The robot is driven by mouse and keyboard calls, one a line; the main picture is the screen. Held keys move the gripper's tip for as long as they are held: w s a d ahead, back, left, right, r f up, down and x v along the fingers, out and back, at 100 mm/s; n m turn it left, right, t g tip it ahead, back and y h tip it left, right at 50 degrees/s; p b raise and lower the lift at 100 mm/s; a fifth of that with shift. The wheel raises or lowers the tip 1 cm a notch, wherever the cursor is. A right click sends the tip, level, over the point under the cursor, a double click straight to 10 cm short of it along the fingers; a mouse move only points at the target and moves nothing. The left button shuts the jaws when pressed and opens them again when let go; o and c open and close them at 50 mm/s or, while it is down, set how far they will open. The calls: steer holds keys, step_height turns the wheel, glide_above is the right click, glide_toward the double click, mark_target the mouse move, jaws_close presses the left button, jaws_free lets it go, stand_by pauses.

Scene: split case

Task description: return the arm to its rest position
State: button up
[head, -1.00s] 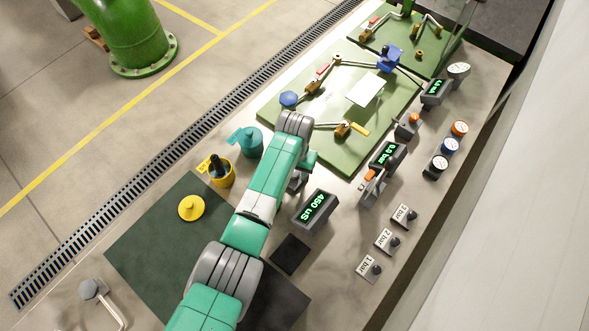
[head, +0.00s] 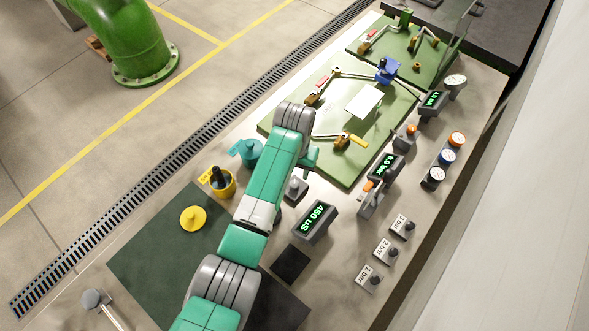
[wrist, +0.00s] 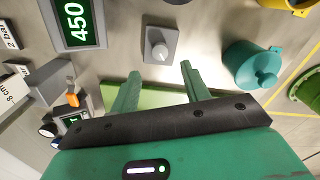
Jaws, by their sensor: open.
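My green and grey arm reaches up from the bottom of the head view over the bench, its wrist (head: 295,118) above the near edge of the green panel. In the head view the fingers are mostly hidden behind the wrist. In the wrist view my gripper (wrist: 160,76) has its two green fingers apart, with nothing between them. Beyond the fingertips is a grey box with a round knob (wrist: 159,50), apart from them. The same knob box (head: 296,189) stands just right of the arm in the head view.
A teal lidded pot (head: 250,152) and a yellow pot (head: 222,183) stand left of the arm. A 450 uS display (head: 318,221) stands right. The green panel (head: 342,165) carries pipes and valves. A yellow lid (head: 192,218) lies on the dark green mat (head: 150,250).

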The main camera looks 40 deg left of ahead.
stand_by(0.3)
steer(key=w+d+r+m+t+y, duration=0.1)
steer(key=w+d+r+t, duration=0.5)
steer(key=r, duration=0.4)
steer(key=w+d+r+m+t+y, duration=0.1)
steer(key=w+d+r+m+t, duration=0.15)
steer(key=w+d+r, duration=0.65)
steer(key=d+r+t, duration=0.4)
steer(key=r+t, duration=0.1)
steer(key=r, duration=0.9)
steer(key=s+d+r+m+t+h, duration=0.1)
steer(key=s+d+r+t, duration=0.3)
steer(key=s+r, duration=0.4)
steer(key=s+d+r+t, duration=0.4)
steer(key=s+r, duration=0.2)
steer(key=r, duration=0.4)
steer(key=s+d+r+m+t+h, duration=0.1)
steer(key=s+d+r+t, duration=0.25)
steer(key=s+r, duration=0.45)
step_height(320, 180, up, 20)
steer(key=p, duration=1.8)
steer(key=shift+w+f, duration=0.25)
